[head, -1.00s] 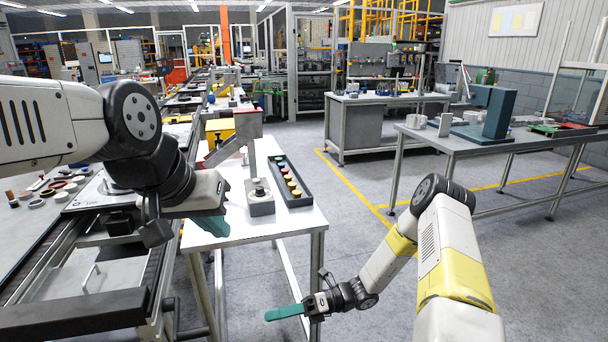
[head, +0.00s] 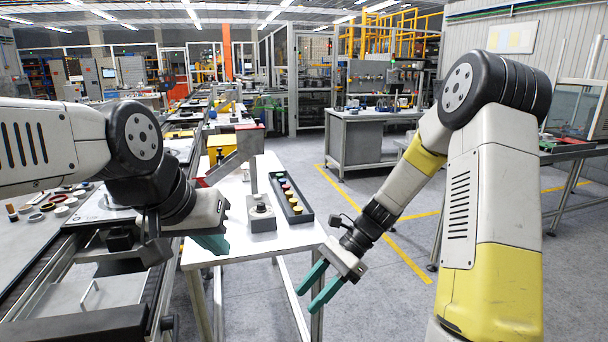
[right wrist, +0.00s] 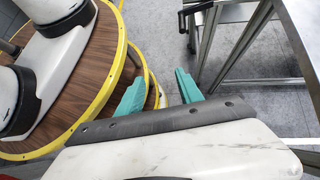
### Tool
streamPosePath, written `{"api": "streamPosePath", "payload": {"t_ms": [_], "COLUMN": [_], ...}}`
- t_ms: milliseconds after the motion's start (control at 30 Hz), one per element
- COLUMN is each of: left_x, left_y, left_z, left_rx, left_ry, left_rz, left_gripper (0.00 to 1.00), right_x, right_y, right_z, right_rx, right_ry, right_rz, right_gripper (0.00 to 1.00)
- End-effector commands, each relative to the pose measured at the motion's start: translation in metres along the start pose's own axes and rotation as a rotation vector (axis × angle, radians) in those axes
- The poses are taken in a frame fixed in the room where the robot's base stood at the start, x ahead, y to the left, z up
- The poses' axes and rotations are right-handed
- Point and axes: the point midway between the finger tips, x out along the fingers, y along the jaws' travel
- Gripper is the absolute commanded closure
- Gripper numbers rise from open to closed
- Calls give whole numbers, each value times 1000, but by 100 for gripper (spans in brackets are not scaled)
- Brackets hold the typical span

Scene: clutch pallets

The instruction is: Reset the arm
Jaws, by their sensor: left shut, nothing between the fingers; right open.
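My left gripper (head: 214,243) has teal fingers and hangs over the near left part of the white table, pointing downward. It is shut with nothing visible in it. My right gripper (head: 312,286) is open and empty at the table's near right corner, its teal fingers pointing down and left. In the right wrist view its two teal fingers (right wrist: 160,95) stand apart with nothing between them; floor and a table frame show beyond.
The white table (head: 285,240) holds a dark tray (head: 291,199) with several coloured pieces and a grey block (head: 262,214). A conveyor (head: 40,275) runs at the left. A grey workbench (head: 372,135) stands behind. Floor at the centre right is clear.

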Motion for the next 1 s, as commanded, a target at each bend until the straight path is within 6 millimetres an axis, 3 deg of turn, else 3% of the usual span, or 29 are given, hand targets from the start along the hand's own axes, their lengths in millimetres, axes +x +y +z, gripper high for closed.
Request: {"api": "streamPosePath", "payload": {"t_ms": [200, 600, 800, 1000], "left_x": [0, 0, 0, 0], "left_y": [0, 0, 0, 0], "left_z": [0, 0, 0, 0], "left_rx": [0, 0, 0, 0], "left_ry": [0, 0, 0, 0], "left_rz": [0, 0, 0, 0], "left_gripper": [100, 100, 100, 100], "right_x": [-59, -144, -170, -180], "right_y": [31, 102, 133, 146], "right_z": [32, 83, 98, 104], "right_rx": [-368, -979, -1195, -1283], "right_ry": [290, 815, 1032, 1128], "right_rz": [-30, -23, 1, 18], "right_gripper": [57, 57, 57, 57]}}
